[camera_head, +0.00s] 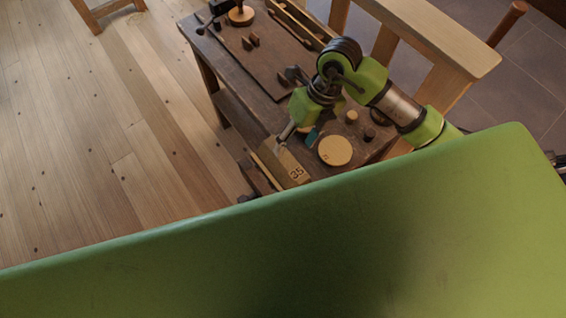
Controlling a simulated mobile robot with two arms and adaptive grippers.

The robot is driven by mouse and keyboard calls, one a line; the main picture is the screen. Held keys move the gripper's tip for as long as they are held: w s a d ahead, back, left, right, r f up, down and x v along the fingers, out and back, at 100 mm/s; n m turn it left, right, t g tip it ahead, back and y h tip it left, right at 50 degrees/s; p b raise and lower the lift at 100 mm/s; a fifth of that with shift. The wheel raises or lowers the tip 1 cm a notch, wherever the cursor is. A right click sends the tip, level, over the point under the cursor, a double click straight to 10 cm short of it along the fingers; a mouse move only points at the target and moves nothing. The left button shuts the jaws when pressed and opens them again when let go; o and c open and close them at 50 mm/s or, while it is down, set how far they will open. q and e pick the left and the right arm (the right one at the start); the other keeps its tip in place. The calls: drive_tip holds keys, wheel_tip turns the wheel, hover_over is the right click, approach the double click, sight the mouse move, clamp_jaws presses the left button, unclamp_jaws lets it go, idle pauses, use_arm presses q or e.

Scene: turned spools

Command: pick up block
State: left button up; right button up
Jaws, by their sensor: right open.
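A pale wooden block (296,173) marked "35" lies near the front edge of the dark workbench (232,62); I take it for the task's block, but smaller pieces also lie here. My right arm comes in from the right and bends down over the bench. My left gripper is not in view. A large green surface covers the foreground and hides what lies in front of the bench.
A round pale disc (335,150) lies right of the block, with small dark and tan turned pieces (351,117) near it. Two small dark pieces (250,42) lie farther back. A spool-like thing (241,14) stands at the back. Wooden furniture (440,40) is at right; open floor is at left.

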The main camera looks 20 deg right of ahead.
sight(288, 159)
drive_tip(key=shift+x, duration=0.75)
drive_tip(key=p+x, duration=0.1)
drive_tip(key=x, duration=0.3)
drive_tip(key=shift+f+p, duration=0.15)
drive_tip(key=shift+p, duration=0.15)
drive_tip(key=shift+w+a+f, duration=0.1)
drive_tip(key=shift+a+f, duration=0.05)
drive_tip(key=shift+f, duration=0.35)
drive_tip(key=c, duration=1.5)
